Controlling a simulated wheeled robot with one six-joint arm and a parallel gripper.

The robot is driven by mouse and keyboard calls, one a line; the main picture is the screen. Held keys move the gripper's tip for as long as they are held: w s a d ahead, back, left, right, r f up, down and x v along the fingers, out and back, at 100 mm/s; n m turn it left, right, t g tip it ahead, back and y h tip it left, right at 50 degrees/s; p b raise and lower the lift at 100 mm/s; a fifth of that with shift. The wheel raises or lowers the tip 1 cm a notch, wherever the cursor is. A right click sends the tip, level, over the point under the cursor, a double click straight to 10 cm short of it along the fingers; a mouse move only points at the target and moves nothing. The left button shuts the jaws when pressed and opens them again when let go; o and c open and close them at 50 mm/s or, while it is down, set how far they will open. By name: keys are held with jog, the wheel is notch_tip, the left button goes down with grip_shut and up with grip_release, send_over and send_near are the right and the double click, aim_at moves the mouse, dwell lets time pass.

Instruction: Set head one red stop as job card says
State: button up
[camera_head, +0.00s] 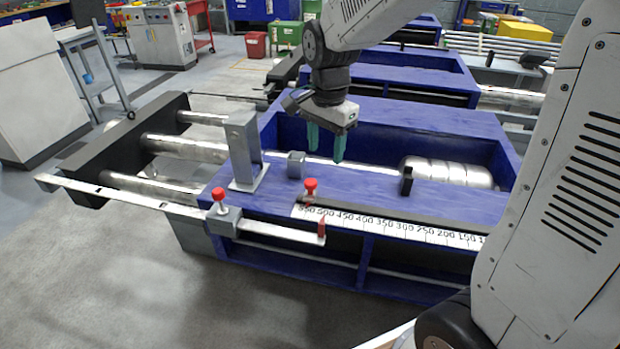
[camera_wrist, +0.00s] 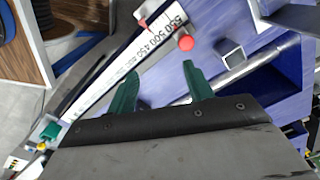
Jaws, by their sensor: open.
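A blue machine head (camera_head: 375,188) has a white scale (camera_head: 400,230) along its front, numbered from about 550 at the left down to 150 at the right. A red knob (camera_head: 310,184) stands at the scale's high end; a red knob also shows there in the wrist view (camera_wrist: 186,43). Another red knob (camera_head: 219,194) tops a grey block on a flat bar. The bar's right end carries a red pointer (camera_head: 322,228) near the 500 to 450 marks. My gripper (camera_head: 326,152) is open and empty above the head, behind the scale. I see no readable job card.
A grey upright bracket (camera_head: 243,150) stands left of my gripper, and a short square tube (camera_head: 295,164) lies near it. A small black post (camera_head: 406,181) stands to the right. Steel rods (camera_head: 185,148) extend left to a black end beam (camera_head: 120,150).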

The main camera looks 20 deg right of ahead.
aim_at(311, 181)
jog(key=w+f+m, duration=0.1)
jog(key=w+f, duration=0.1)
jog(key=w+f+m, duration=0.1)
jog(key=w+f, duration=0.1)
jog(key=w+a+f+m, duration=0.1)
jog(key=shift+w+f+m, duration=0.3)
jog(key=shift+w+f, duration=0.1)
notch_tip(311, 181, down, 8)
jog(key=shift+r, duration=0.1)
jog(key=c, duration=1.1)
grip_shut()
